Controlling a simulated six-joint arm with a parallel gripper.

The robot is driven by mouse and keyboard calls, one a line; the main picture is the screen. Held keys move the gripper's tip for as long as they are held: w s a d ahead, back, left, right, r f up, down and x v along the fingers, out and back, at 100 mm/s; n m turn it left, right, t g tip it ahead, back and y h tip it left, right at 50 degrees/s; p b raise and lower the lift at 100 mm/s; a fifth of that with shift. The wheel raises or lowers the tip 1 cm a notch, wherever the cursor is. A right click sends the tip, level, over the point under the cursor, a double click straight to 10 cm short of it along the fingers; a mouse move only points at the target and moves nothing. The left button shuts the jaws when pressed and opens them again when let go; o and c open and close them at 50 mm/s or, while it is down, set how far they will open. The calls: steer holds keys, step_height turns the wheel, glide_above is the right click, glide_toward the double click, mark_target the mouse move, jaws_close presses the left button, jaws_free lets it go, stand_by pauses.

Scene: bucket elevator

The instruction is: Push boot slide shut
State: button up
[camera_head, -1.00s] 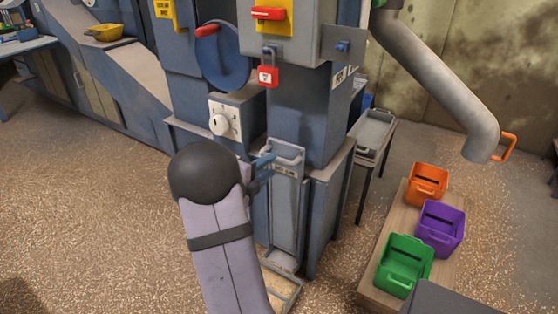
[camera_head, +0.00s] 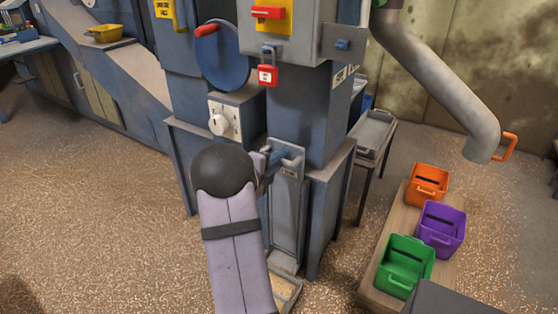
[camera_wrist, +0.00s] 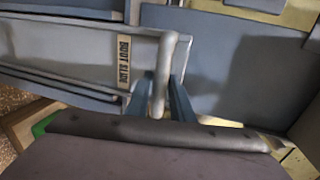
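The boot slide (camera_head: 286,205) is a tall grey panel low on the front of the blue elevator casing. Its label (camera_wrist: 124,61) reads "BOOT SLIDE" in the wrist view. Its grey bar handle (camera_head: 290,153) is at the panel's top; it also shows in the wrist view (camera_wrist: 167,60). My gripper (camera_head: 279,157) is at the handle. In the wrist view, the blue fingers of my gripper (camera_wrist: 161,88) lie on either side of the bar, close to it. Whether they press on it cannot be told. My wrist hides part of the slide's left side.
A red padlock (camera_head: 268,76) and a white knob box (camera_head: 224,121) are on the casing above. A wooden tray (camera_head: 287,291) is on the floor below the slide. Orange (camera_head: 427,184), purple (camera_head: 441,229) and green (camera_head: 404,265) bins stand at the right. The floor at left is clear.

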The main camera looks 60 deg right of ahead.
jaws_close()
step_height(320, 180, down, 7)
steer(key=b, duration=0.6)
steer(key=shift+a+f, duration=0.1)
steer(key=shift+f, duration=0.05)
steer(key=shift+o, duration=2.4)
jaws_free()
steer(key=shift+f, duration=0.1)
steer(key=p+v, duration=0.1)
steer(key=v, duration=0.6)
steer(key=shift+a, duration=0.15)
